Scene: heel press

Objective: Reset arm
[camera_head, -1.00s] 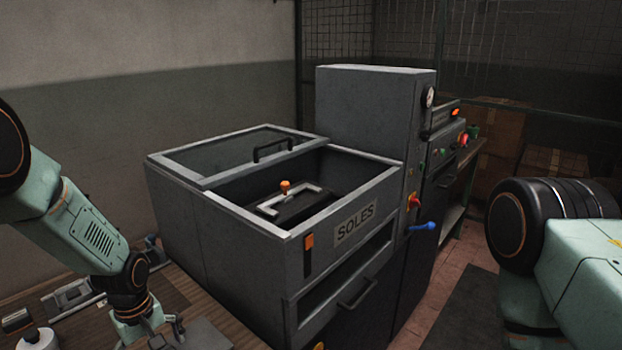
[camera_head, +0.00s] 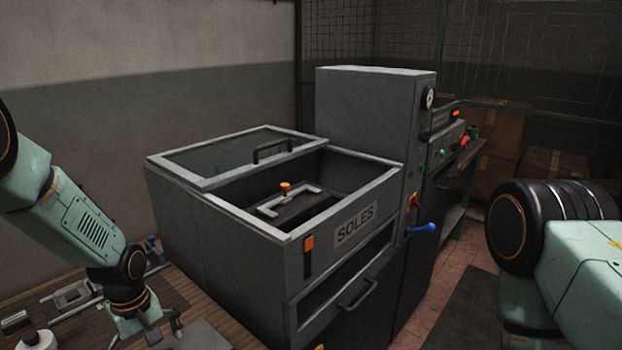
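My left gripper (camera_head: 147,340) comes in from the left, low over the wooden bench, partly cut off by the bottom edge of the view. One finger shows at its right side and the fingers look spread, with nothing seen between them. My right arm enters at the right edge; only a thick dark joint and a pale green link show, and its gripper is out of view. The grey machine (camera_head: 230,225) marked SOLES stands in the middle. Its lid is slid back, and a dark block with a metal frame and orange knob (camera_head: 285,187) sits inside.
The wooden bench (camera_head: 205,310) at lower left holds metal fixtures (camera_head: 72,297) and a white bottle (camera_head: 38,341). A blue-handled lever (camera_head: 422,228) sticks out of the machine's right side. Cardboard boxes (camera_head: 500,140) stand behind at the right.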

